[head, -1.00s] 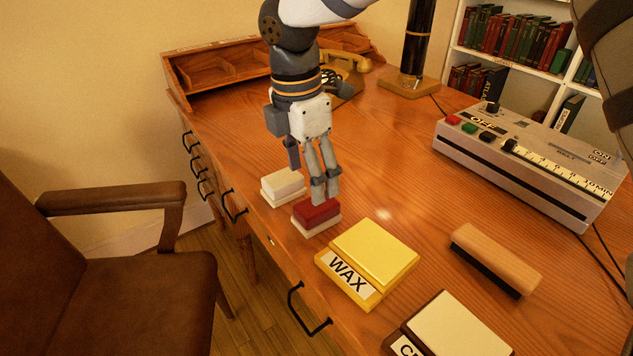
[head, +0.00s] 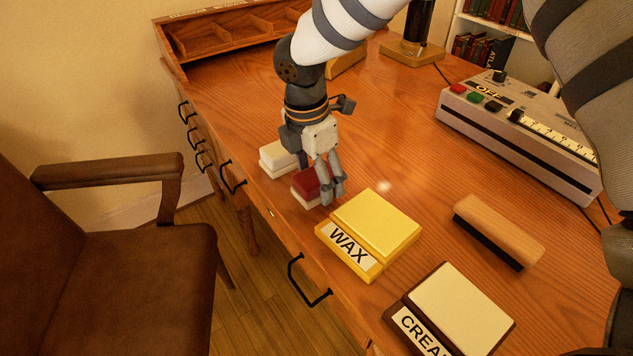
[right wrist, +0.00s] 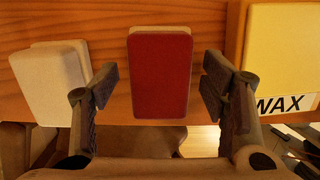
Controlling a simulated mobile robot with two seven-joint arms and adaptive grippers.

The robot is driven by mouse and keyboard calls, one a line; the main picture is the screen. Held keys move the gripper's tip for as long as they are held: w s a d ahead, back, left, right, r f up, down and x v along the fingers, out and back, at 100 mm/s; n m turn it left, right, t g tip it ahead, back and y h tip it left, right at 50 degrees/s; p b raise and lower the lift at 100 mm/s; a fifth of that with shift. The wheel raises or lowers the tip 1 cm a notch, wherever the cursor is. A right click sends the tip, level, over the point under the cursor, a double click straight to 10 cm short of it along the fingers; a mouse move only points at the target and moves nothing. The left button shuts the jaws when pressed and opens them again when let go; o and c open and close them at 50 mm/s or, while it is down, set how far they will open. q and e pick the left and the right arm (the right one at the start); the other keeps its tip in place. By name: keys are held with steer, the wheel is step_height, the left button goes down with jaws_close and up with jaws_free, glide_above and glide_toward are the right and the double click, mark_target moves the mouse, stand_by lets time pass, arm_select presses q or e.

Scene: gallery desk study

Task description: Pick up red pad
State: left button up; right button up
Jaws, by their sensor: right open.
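The red pad (head: 306,184) lies near the desk's left edge, its red face up over a pale base. In the right wrist view the red pad (right wrist: 160,74) sits between the two fingers, with a gap on each side. My right gripper (head: 320,180) is open and low around the pad; its fingers partly cover the pad in the head view. It also shows in the right wrist view (right wrist: 159,82), holding nothing. My left gripper is not in view.
A white pad (head: 278,156) lies just beyond the red one, close to one finger. The yellow WAX box (head: 376,222) is nearer, on the other side. A wooden brush (head: 500,226), a CREAM box (head: 460,305) and a control box (head: 520,130) stand to the right.

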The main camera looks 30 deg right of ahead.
steer(key=c, duration=1.3)
steer(key=shift+o, duration=0.2)
steer(key=shift+r, duration=0.1)
steer(key=shift+r, duration=0.3)
steer(key=r, duration=0.3)
steer(key=shift+s+a+r+p, duration=0.2)
steer(key=shift+s+r+p, duration=0.05)
steer(key=shift+r+p, duration=0.05)
arm_select(q)
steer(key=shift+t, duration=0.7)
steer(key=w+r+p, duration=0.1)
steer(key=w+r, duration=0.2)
steer(key=shift+p, duration=0.3)
arm_select(e)
steer(key=s+a+r, duration=0.7)
steer(key=s+r, duration=0.1)
steer(key=s, duration=0.3)
steer(key=shift+s+r, duration=0.3)
